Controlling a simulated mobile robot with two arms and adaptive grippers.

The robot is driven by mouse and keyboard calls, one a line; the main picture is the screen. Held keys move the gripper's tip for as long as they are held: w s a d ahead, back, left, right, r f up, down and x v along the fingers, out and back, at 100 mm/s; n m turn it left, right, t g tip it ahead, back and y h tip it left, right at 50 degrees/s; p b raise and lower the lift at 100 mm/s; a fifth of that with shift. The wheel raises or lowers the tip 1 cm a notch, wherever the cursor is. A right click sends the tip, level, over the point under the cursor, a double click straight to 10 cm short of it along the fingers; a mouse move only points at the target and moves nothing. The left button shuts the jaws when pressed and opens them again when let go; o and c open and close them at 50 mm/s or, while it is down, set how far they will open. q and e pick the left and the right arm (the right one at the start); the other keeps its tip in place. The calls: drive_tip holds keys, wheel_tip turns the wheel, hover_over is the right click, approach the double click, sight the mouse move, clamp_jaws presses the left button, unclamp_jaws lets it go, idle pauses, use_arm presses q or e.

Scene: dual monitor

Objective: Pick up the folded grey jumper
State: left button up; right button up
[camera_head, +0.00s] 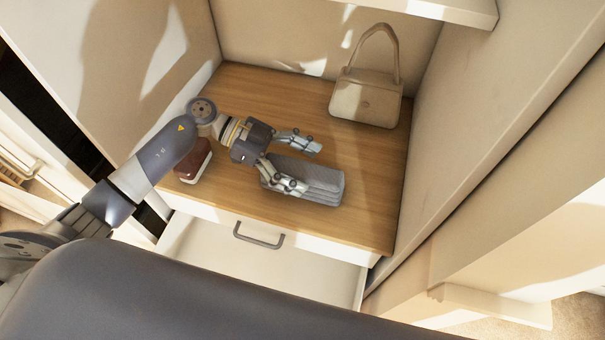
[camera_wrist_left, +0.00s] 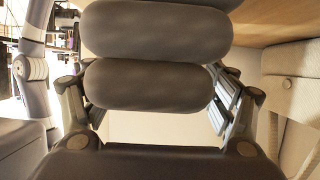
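The folded grey jumper (camera_head: 322,178) lies on the wooden shelf top, right of its middle and near the front edge. In the left wrist view, its rounded, stacked folds (camera_wrist_left: 150,85) fill the upper middle. My left gripper (camera_head: 311,168) reaches in from the left with its fingers spread. One finger is at the jumper's near side and the other is over its far side. The wrist view shows a finger at each side of the folds; I cannot tell whether they touch. My right gripper is not in view.
A beige handbag (camera_head: 367,97) stands at the back right of the wooden top (camera_head: 262,95). A brown and white item (camera_head: 194,160) is at the left, below my wrist. Walls enclose both sides.

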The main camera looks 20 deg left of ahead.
use_arm(q)
drive_tip(key=c, duration=1)
drive_tip(key=shift+r, duration=0.15)
